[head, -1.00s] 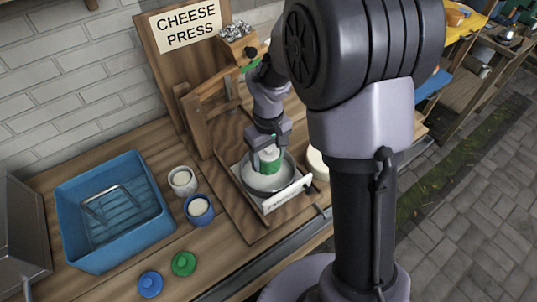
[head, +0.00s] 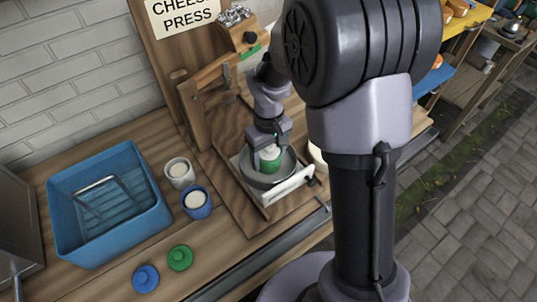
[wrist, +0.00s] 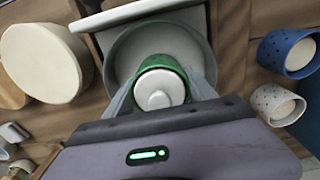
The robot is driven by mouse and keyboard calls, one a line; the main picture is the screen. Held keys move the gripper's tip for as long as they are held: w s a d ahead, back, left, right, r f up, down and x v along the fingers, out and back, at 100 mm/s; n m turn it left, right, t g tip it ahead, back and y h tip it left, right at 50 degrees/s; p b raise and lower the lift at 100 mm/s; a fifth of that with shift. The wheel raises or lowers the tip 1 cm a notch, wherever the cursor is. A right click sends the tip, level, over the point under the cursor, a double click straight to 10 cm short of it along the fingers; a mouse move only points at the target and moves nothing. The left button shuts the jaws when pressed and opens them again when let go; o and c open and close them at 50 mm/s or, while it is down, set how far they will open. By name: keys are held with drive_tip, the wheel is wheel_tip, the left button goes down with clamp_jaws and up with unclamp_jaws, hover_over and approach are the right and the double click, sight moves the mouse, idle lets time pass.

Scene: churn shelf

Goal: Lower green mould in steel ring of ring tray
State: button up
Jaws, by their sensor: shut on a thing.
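The green mould (head: 270,163) has a white top that shows clearly in the wrist view (wrist: 160,90). My gripper (head: 266,152) is shut on the green mould from above, with a finger on either side of it in the wrist view. The mould is upright and inside the outline of the grey steel ring (head: 286,175). Whether its base touches the tray floor cannot be seen. The ring sits on the white ring tray (head: 292,190), whose edge also shows in the wrist view (wrist: 95,22).
A white speckled cup (head: 179,172) and a blue cup (head: 196,203) stand left of the tray. A blue bin (head: 150,225) is farther left. Green (head: 180,258) and blue lids (head: 146,279) lie in front. A cream round cheese (wrist: 45,62) is beside the tray. The wooden press (head: 193,115) stands behind.

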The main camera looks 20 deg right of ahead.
drive_tip(key=shift+f+b, duration=0.4)
drive_tip(key=shift+f, duration=0.2)
idle(0.3)
drive_tip(key=o, duration=1.4)
wheel_tip(320, 180, up, 18)
drive_tip(key=f+p, duration=0.1)
drive_tip(key=p, duration=0.7)
drive_tip(key=s+a+r+m+t+b, duration=0.1)
drive_tip(key=s+r+m+t, duration=0.1)
drive_tip(key=s, duration=0.4)
drive_tip(key=s+a+r+m+t+y+b, duration=0.1)
drive_tip(key=s+r+m+t, duration=0.1)
drive_tip(key=s, duration=0.4)
drive_tip(key=s+a+r+m+t+y+b, duration=0.1)
drive_tip(key=s+a+r+m, duration=0.1)
drive_tip(key=s, duration=0.5)
drive_tip(key=shift+r+m+t+b, duration=0.4)
drive_tip(key=shift+r+m, duration=0.35)
drive_tip(key=shift+m, duration=0.25)
